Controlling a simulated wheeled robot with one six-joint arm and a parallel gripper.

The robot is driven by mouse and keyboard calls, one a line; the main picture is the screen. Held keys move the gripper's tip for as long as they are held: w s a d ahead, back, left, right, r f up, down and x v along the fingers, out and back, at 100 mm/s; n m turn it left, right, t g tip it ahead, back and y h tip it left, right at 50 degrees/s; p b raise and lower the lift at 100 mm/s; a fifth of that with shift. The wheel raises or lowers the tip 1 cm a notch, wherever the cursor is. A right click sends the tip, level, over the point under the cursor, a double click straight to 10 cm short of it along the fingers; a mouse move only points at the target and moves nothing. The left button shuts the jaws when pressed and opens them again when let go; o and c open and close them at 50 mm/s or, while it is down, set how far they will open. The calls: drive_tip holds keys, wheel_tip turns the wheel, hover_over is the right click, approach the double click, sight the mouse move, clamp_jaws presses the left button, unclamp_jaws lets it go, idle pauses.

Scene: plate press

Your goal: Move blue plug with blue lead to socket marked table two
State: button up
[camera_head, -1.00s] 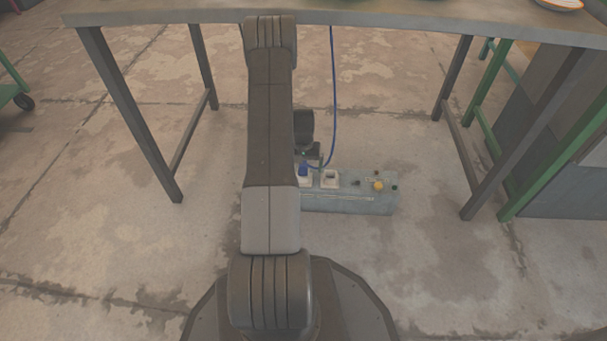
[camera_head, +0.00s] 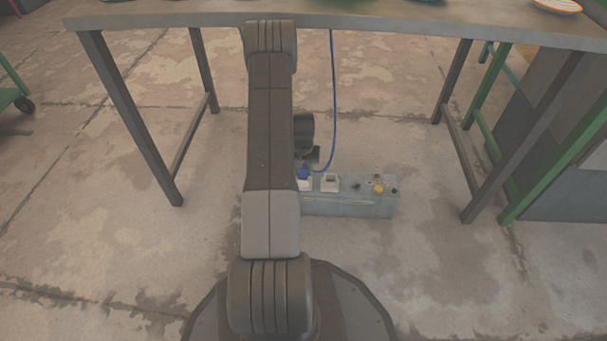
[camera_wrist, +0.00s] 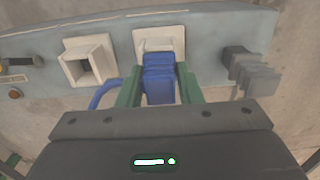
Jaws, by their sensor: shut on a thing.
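The blue plug (camera_wrist: 159,78) is between the green fingers of my gripper (camera_wrist: 160,91), which is shut on it. The plug is at the middle white socket (camera_wrist: 172,38) in the wrist view; I cannot tell whether it is seated or just clear of it. In the head view the plug (camera_head: 304,173) shows at the left white socket, partly behind my arm. Its blue lead (camera_head: 334,100) hangs from the table edge and curves to it. The other white socket (camera_wrist: 88,62) looks empty; it also shows in the head view (camera_head: 330,183). No socket marking is readable.
The sockets sit on a grey box (camera_head: 350,205) on the floor under a table (camera_head: 400,20). A dark grey plug (camera_wrist: 250,74) sticks out beside the blue one. Table legs stand either side.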

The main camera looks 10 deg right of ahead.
drive_tip(key=shift+r, duration=0.1)
drive_tip(key=shift+r+p, duration=1.7)
drive_tip(key=shift+r, duration=1.5)
drive_tip(key=shift+d, duration=0.1)
